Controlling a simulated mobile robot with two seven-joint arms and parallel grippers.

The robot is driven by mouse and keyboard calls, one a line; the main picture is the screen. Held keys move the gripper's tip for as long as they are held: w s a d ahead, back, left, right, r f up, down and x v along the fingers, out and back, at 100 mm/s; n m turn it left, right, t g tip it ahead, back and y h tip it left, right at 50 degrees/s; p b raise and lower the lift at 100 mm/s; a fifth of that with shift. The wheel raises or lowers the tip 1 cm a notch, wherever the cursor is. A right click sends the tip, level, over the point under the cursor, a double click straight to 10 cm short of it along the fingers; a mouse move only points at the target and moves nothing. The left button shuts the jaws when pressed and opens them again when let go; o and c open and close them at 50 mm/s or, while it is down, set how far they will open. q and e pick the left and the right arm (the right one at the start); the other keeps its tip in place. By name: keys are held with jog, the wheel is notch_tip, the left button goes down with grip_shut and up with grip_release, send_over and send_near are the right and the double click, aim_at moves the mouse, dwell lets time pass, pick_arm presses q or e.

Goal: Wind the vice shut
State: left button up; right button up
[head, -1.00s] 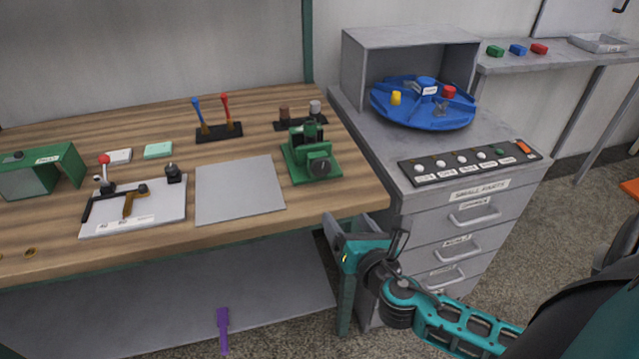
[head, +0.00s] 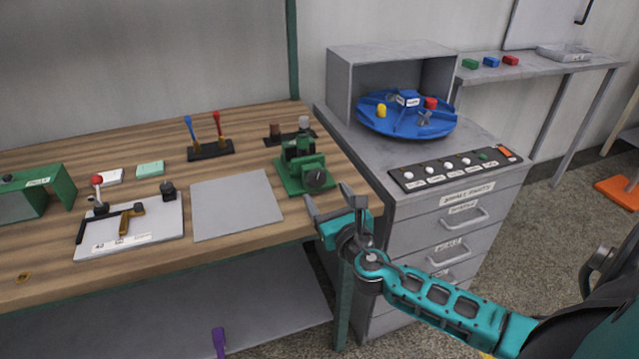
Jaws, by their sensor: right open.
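The green vice (head: 302,172) stands on the wooden workbench near its right end. Its dark round hand wheel (head: 317,178) faces the front. Whether its jaws touch is too small to tell. My right gripper (head: 327,198) is open and empty. It is at the bench's front right corner, just in front of and below the hand wheel in the picture, and seems apart from it. My left gripper is not in view.
A grey plate (head: 237,204) lies left of the vice, with a toggle clamp on a white board (head: 150,235) beyond it. Two levers (head: 210,148) and a black holder (head: 275,137) stand behind. A drawer cabinet (head: 450,200) with a blue turntable (head: 385,122) stands right.

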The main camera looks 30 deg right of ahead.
aim_at(317, 180)
jog(key=shift+x, duration=2.7)
jog(key=c, duration=1.1)
